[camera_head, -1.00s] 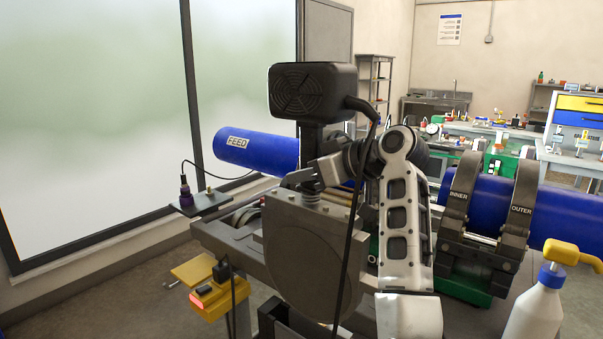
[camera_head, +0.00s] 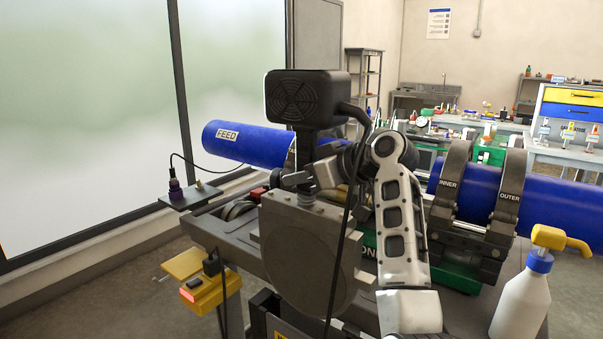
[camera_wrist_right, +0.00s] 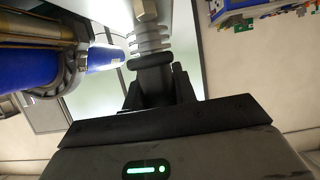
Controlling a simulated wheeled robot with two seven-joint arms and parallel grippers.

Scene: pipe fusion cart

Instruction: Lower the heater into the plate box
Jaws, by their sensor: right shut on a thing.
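The heater plate (camera_head: 309,255) is a grey round disc hanging upright, with a black vented housing (camera_head: 305,98) above it and a black cable hanging down. My right gripper (camera_head: 300,180) is shut on the heater's neck, between disc and housing. In the right wrist view, its fingers (camera_wrist_right: 155,78) close around a dark bar beside the pale ribbed neck. The plate box (camera_head: 262,318) is a dark open box at the bottom edge, partly cut off. The disc's lower edge overlaps the box opening in the picture; I cannot tell whether it is inside. My left gripper is out of view.
The cart frame (camera_head: 208,232) lies behind the heater. A blue FEED pipe (camera_head: 245,143) is at left, another blue pipe (camera_head: 560,203) in clamps (camera_head: 505,195) at right. A white spray bottle (camera_head: 521,302) stands front right. A yellow box (camera_head: 212,292) hangs left.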

